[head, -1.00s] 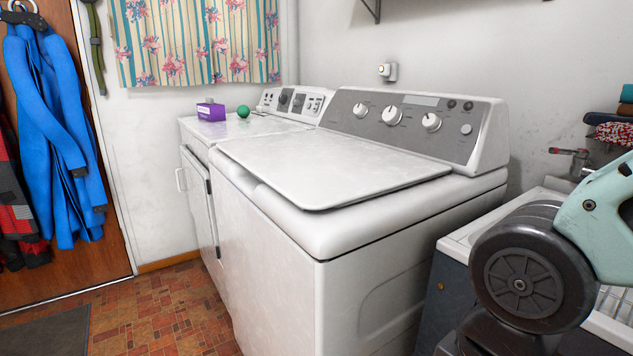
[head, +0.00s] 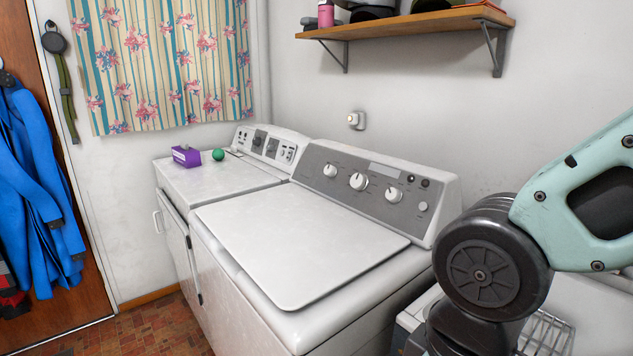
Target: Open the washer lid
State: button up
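The washer (head: 345,315) is the nearer white machine in the head view, with a grey control panel (head: 375,186) and several knobs at its back. Its lid (head: 298,238) is a flat white panel lying closed on top, with its front edge toward the lower left. My arm shows at the right, beside the washer, with a dark round joint and a pale green link. My gripper is outside the view.
A second white machine (head: 215,180) stands to the left, with a purple box (head: 186,156) and a green ball (head: 218,154) on it. A wooden shelf (head: 410,28) hangs above. A sink (head: 548,335) is at lower right. Blue clothing (head: 38,185) hangs at left. Tiled floor shows at lower left.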

aim_at(299, 247)
jog(key=i+j+u, duration=0.5)
jog(key=i+j, duration=0.25)
